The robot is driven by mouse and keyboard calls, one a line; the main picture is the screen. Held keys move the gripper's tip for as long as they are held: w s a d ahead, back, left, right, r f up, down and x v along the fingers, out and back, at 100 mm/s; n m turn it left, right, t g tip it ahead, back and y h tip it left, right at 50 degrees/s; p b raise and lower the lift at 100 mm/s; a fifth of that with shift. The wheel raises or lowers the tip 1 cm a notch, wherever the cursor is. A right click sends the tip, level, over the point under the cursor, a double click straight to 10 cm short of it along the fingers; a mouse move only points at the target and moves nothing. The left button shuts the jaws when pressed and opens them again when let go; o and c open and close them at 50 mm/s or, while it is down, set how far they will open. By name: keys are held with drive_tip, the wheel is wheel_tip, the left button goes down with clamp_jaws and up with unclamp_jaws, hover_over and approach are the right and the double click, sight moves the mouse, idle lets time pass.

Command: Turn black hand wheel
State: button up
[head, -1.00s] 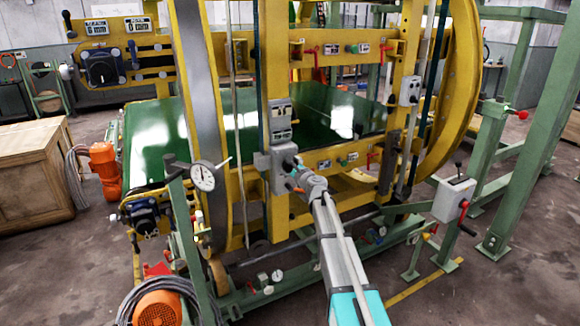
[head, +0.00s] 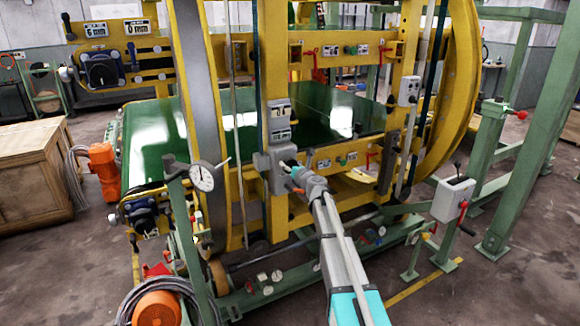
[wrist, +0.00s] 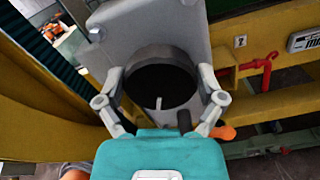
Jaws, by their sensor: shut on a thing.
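The black hand wheel (wrist: 160,80) is a round dark disc with a thick rim and a small pale peg-like part near its lower middle. It sits on the face of a grey box (wrist: 142,35), which also shows on the yellow upright in the head view (head: 264,163). My gripper (wrist: 161,88) has one finger on each side of the wheel's rim and is shut on it. A short dark knob (wrist: 184,121) stands at the wheel's lower right. In the head view my gripper (head: 291,172) hides most of the wheel.
Yellow frame beams (head: 345,150) and a large yellow ring (head: 462,90) surround the place. A red handle (wrist: 262,68) is right of the wheel. A dial gauge (head: 202,177) stands at left, and a grey control box (head: 453,200) at right.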

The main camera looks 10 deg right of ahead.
drive_tip(key=m, duration=0.5)
idle(0.4)
drive_tip(key=o, duration=0.8)
drive_tip(key=shift+o, duration=0.2)
drive_tip(key=v, duration=1.2)
